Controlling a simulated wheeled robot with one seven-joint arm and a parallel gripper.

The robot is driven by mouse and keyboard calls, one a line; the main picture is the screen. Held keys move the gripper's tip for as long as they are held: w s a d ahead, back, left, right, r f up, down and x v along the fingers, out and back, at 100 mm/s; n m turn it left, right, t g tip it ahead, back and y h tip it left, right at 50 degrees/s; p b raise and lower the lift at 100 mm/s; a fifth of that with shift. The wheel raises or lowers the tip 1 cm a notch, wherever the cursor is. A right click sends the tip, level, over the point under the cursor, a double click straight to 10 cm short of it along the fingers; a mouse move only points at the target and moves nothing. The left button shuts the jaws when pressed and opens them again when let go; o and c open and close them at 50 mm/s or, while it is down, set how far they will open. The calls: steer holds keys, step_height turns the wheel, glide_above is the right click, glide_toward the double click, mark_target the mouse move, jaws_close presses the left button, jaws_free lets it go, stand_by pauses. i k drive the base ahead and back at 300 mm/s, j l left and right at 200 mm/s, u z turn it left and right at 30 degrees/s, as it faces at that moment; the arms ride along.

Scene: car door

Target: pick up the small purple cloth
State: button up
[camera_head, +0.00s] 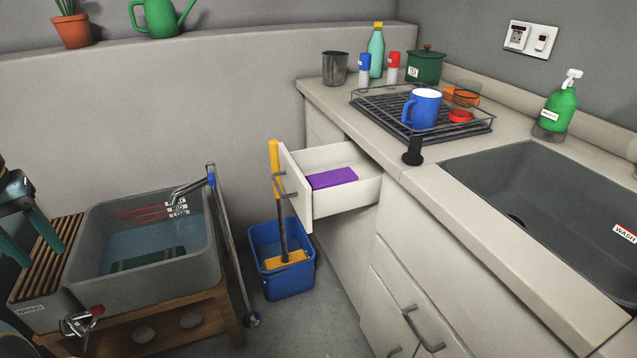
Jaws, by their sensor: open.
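The small purple cloth (333,178) lies folded as a flat block inside the pulled-out white drawer (350,203) below the counter. Part of it is hidden behind the drawer front. My gripper (41,256) is at the far left edge, partly cut off by the picture. Its two green fingers point down, apart and empty, by the wooden slats at the left of the grey basin. It is well to the left of the drawer and does not touch the cloth.
A blue bucket (282,280) with a yellow-handled tool (280,200) stands before the drawer front. A grey water basin (150,281) on a wooden stand, with a metal rail (228,240), is between my gripper and the drawer. A dish rack (470,129) and sink (530,205) occupy the counter.

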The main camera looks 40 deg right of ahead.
mark_target(325, 180)
steer(key=z, duration=3.55)
steer(key=u, duration=0.95)
steer(key=i+u, duration=0.1)
steer(key=u, duration=0.85)
steer(key=i+u, duration=0.1)
steer(key=u, duration=0.85)
steer(key=i+l+u, duration=0.25)
steer(key=i+l, duration=0.15)
steer(key=l, duration=0.2)
